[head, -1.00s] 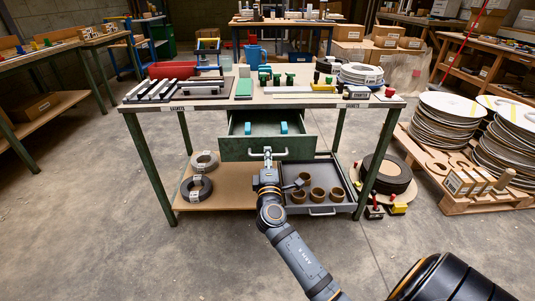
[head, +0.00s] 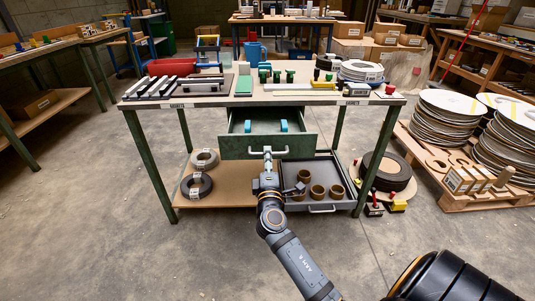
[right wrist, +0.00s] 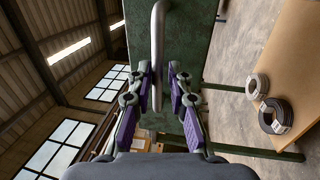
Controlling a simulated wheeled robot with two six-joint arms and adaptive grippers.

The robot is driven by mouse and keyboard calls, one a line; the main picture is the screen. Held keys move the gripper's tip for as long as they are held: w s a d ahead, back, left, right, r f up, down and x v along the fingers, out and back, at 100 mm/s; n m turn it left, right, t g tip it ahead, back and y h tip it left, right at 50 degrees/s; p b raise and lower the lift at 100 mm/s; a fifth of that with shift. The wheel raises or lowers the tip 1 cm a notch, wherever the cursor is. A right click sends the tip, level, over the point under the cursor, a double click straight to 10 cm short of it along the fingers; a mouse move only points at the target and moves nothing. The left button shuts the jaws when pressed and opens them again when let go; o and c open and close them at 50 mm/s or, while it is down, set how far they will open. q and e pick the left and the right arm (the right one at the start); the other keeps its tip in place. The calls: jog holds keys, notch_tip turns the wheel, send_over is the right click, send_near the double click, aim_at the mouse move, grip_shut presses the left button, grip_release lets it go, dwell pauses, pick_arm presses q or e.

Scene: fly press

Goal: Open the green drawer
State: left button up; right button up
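The green drawer (head: 236,147) hangs under the workbench and stands partly pulled out, with two teal objects (head: 283,126) inside. Its pale bar handle (head: 284,154) is on the front; it also shows as an upright bar in the right wrist view (right wrist: 158,40). My right gripper (head: 267,153) is at the left part of the handle. In the right wrist view the fingers of the right gripper (right wrist: 160,82) stand apart, one on each side of the bar, with a gap visible beside it. My left gripper is not in view.
The workbench (head: 220,102) carries tools and plates. Below the drawer, a grey tray (head: 335,203) with several brown rings sits on the lower shelf (head: 232,195), along with two coils (head: 196,186). A pallet of discs (head: 450,190) stands at right. The floor in front is mostly clear.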

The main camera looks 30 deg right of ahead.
jog(key=v, duration=0.6)
